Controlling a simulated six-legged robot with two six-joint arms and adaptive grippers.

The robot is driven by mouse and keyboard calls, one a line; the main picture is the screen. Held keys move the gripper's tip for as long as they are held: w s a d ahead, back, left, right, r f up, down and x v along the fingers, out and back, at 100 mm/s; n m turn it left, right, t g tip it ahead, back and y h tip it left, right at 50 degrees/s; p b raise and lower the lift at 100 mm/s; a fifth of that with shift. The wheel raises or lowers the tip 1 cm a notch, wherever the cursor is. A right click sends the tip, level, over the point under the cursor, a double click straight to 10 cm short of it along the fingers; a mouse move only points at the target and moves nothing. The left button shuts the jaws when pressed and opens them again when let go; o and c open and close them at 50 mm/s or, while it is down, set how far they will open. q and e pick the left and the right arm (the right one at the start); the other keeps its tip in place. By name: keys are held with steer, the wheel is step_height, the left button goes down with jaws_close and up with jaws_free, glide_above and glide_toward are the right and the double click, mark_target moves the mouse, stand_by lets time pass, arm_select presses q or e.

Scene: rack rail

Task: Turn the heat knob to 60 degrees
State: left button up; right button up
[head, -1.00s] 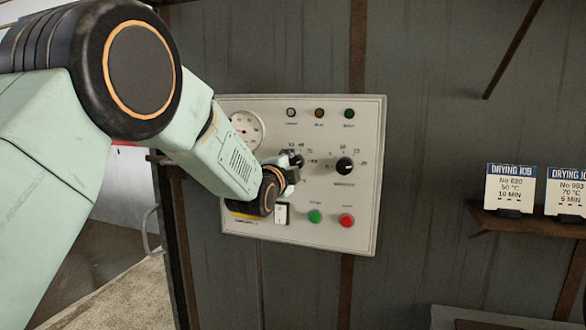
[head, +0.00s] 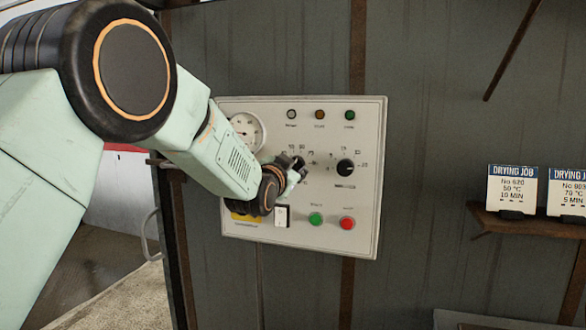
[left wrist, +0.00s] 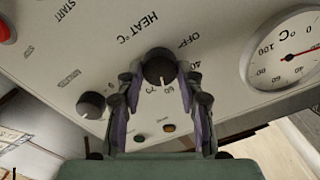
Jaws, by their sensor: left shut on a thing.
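The heat knob (left wrist: 159,66) is a round black knob on the control panel (head: 365,220), below the HEAT °C print in the left wrist view. My left gripper (left wrist: 159,84) is shut on it, one finger on each side. The knob's white mark points down in that view, near the printed 60; the fingers hide part of the scale, so I cannot tell its exact setting. In the head view my left gripper (head: 296,172) covers most of the heat knob. My right gripper is not in view.
A second black knob (head: 345,168) sits right of the heat knob. A white switch (head: 282,216), a green button (head: 315,219) and a red button (head: 347,223) lie below. A dial gauge (head: 247,130) is upper left. Drying-job cards (head: 512,190) stand on a shelf at right.

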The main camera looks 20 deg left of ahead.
arm_select(q)
steer(key=shift+r+n, duration=0.15)
steer(key=shift+n, duration=0.45)
steer(key=o, duration=0.8)
steer(key=shift+c, duration=0.2)
steer(key=o, duration=0.4)
steer(key=shift+w+a+f, duration=0.1)
steer(key=shift+w+f, duration=0.15)
steer(key=shift+s, duration=0.1)
steer(key=shift+s+r, duration=0.1)
steer(key=shift+s, duration=0.1)
steer(key=s, duration=1.1)
steer(key=shift+s+a, duration=0.15)
steer(key=shift+s, duration=0.25)
